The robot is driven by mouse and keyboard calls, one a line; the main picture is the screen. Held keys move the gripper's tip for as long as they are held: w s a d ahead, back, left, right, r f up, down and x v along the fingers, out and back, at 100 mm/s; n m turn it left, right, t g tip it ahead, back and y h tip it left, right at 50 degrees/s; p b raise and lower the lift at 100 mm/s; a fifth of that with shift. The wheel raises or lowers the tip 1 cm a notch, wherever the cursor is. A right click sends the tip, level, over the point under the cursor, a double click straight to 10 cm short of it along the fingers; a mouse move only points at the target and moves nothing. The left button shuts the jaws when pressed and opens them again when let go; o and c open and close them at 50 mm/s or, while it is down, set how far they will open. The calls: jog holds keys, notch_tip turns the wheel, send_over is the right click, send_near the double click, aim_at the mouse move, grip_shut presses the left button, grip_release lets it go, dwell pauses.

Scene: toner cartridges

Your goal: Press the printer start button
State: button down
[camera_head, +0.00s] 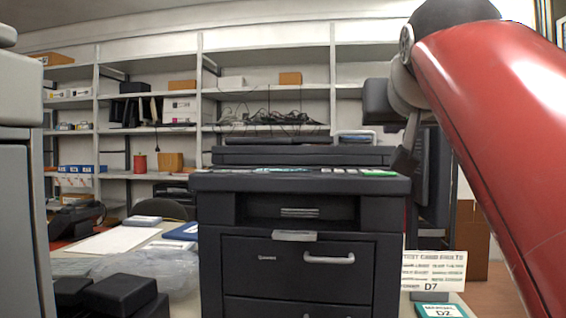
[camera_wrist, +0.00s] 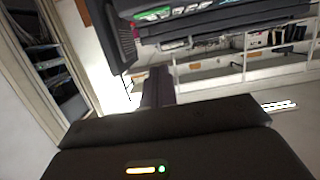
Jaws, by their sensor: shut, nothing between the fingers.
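The dark printer (camera_head: 300,225) stands in the middle of the head view. Its top panel carries a row of light keys, with a green button (camera_head: 379,173) at the right end. My gripper (camera_head: 401,162) is at the panel's right end, pointing down, close to the green button. I cannot tell from this view whether it touches. In the wrist view my gripper (camera_wrist: 158,72) shows as a shut dark finger pair with nothing held. The printer (camera_wrist: 225,22) appears tilted at the top there, with a green strip on its panel; the fingertips look apart from it.
Shelves (camera_head: 150,85) with boxes and cables line the back wall. Black blocks (camera_head: 122,293) and a clear plastic bag (camera_head: 160,268) lie left of the printer.

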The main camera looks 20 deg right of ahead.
send_over(380, 174)
jog(key=s, duration=0.1)
notch_tip(380, 174, down, 2)
jog(key=shift+w+a+f, duration=0.1)
jog(key=shift+a+f, duration=0.05)
jog(key=shift+f, duration=1)
jog(key=shift+a+f, duration=0.1)
jog(key=shift+f, duration=1)
